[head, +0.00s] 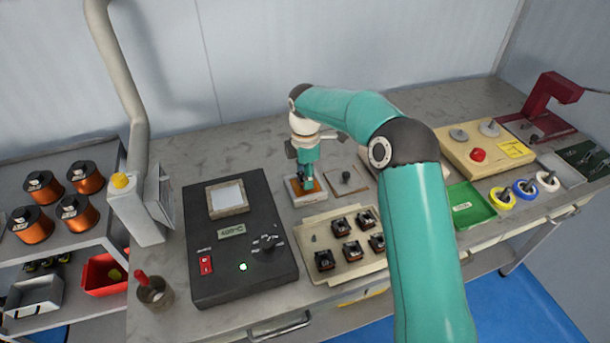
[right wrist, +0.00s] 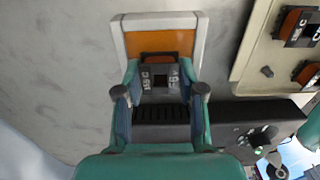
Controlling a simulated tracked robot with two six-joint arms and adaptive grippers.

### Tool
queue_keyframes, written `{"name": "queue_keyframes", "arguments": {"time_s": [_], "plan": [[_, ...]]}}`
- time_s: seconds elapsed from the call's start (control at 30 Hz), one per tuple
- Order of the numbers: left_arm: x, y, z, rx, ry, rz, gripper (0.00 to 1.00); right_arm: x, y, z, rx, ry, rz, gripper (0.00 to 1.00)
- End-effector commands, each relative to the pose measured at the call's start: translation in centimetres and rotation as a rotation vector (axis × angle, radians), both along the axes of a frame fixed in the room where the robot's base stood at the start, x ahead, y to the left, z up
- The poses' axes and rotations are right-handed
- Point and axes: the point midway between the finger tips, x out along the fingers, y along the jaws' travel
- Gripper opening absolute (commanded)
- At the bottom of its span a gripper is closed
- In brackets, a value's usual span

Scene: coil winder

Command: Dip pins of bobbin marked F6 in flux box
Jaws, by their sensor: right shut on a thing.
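The flux box is a small white-rimmed box (head: 308,202) with an amber inside, on the bench behind the cream tray. In the right wrist view its rim (right wrist: 160,20) is at the top centre. My right gripper (right wrist: 162,92) points down over the box and is shut on a dark bobbin (right wrist: 160,78) between its fingers. The bobbin overlaps the near part of the amber area; I cannot tell whether its pins touch it. Its lettering is too small to read surely as F6. In the head view the gripper (head: 307,182) mostly hides the bobbin. My left gripper is not in view.
The cream tray (head: 330,278) with several bobbins stands in front of the box. A black solder pot unit (head: 240,275) reading about 400°C is to the left. A small brown plate (head: 346,181) lies just right of the box. A green tray (head: 468,205) is farther right.

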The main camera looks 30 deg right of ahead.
Motion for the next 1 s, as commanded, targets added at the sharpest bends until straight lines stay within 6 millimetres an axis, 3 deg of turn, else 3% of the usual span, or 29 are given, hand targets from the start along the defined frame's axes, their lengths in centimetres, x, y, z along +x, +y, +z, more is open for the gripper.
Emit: {"name": "queue_keyframes", "arguments": {"time_s": [0.53, 1.0], "plan": [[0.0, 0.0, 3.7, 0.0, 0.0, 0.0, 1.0, 0.0, 0.0, 4.3, 0.0, -0.001, 0.0, 0.04], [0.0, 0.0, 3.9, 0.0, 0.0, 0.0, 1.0, 0.0, 0.0, 4.5, 0.0, -0.001, 0.0, 0.04]]}}
